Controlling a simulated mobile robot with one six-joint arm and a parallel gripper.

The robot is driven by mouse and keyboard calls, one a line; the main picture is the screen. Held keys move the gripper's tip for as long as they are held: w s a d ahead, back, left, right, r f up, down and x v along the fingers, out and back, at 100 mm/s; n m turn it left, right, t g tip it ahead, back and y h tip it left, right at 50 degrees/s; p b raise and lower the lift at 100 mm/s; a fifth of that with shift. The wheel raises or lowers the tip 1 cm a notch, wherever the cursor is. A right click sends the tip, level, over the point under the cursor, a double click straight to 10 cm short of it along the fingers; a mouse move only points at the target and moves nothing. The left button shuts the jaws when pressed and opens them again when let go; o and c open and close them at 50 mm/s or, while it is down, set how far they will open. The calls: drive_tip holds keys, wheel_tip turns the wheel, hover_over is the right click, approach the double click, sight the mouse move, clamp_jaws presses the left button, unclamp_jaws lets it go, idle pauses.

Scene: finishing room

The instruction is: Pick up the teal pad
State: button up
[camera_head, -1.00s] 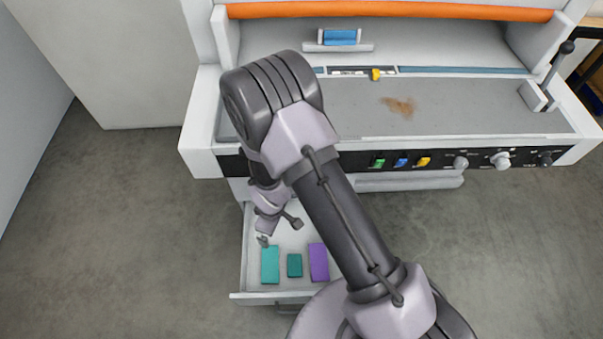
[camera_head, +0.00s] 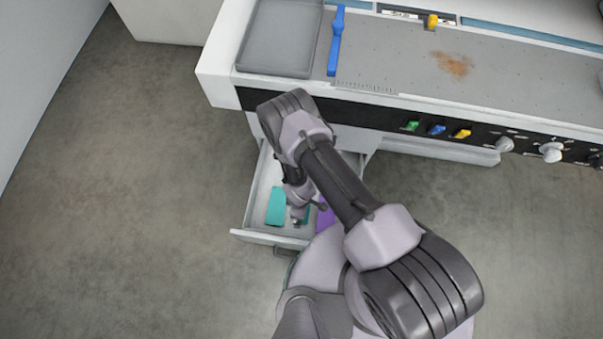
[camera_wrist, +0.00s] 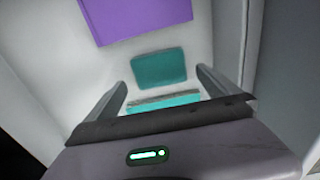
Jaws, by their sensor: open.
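My gripper (camera_head: 297,218) reaches down into the open drawer and is open, with nothing seen between its fingers. Its fingers (camera_wrist: 162,82) also show in the wrist view. A lighter teal pad (camera_head: 275,206) lies on the drawer floor left of my gripper. In the wrist view the lighter teal pad (camera_wrist: 160,103), with a grey edge, is partly hidden by my gripper body. A smaller, darker teal pad (camera_wrist: 159,68) lies just beyond it, around the line between the fingertips. In the head view my gripper mostly hides this darker pad.
A purple pad (camera_wrist: 135,16) lies past the darker teal pad; my arm partly covers it in the head view (camera_head: 325,216). The drawer's front wall (camera_head: 268,238) and side walls stand close around. The bench above holds a grey tray (camera_head: 278,40) and a blue bar (camera_head: 336,42).

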wheel_tip(320, 180, down, 4)
drive_tip(key=shift+r+b, duration=0.1)
drive_tip(key=shift+b, duration=0.65)
drive_tip(key=shift+r, duration=0.15)
drive_tip(key=c, duration=1.3)
wheel_tip(320, 180, up, 10)
drive_tip(key=p, duration=0.5)
